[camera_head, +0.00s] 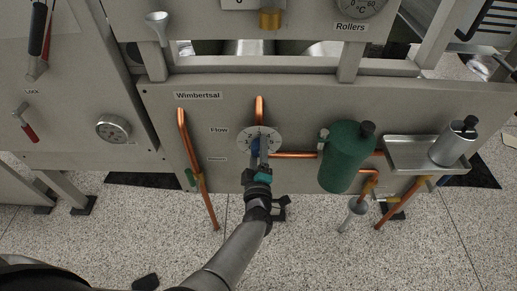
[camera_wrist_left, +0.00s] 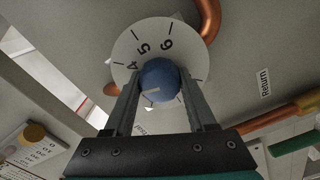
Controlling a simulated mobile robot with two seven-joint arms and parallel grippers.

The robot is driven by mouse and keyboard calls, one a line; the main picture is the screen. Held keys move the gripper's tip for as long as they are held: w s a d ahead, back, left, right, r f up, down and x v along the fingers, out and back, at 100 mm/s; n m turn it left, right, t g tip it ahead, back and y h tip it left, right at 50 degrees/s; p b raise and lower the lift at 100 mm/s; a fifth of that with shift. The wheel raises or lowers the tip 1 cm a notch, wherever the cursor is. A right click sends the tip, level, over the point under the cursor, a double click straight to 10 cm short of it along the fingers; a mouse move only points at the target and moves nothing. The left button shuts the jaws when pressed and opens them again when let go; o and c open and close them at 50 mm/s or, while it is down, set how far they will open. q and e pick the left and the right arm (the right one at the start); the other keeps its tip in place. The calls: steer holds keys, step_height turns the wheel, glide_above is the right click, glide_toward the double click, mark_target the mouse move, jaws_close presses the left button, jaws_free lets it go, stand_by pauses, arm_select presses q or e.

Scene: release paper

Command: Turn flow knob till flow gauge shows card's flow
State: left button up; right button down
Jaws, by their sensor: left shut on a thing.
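The blue flow knob (camera_wrist_left: 158,80) sits at the middle of a round white dial (camera_wrist_left: 140,38) with black numbers; 4, 5 and 6 are readable in the wrist view. My left gripper (camera_wrist_left: 160,92) is shut on the knob, one finger on each side. In the head view the gripper (camera_head: 258,160) covers the knob's lower part, and the dial (camera_head: 245,140) stands beside the "Flow" label. I cannot tell which face is the flow gauge, and no card is readable. My right gripper is out of view.
Copper pipes (camera_head: 182,140) run around the dial. A green tank (camera_head: 345,157) and a metal tray (camera_head: 400,150) with a silver canister (camera_head: 455,140) stand to the right. A round gauge (camera_head: 113,128) is on the left panel. The speckled floor below is mostly clear.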

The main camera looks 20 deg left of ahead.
arm_select(q)
steer(key=o, duration=1.4)
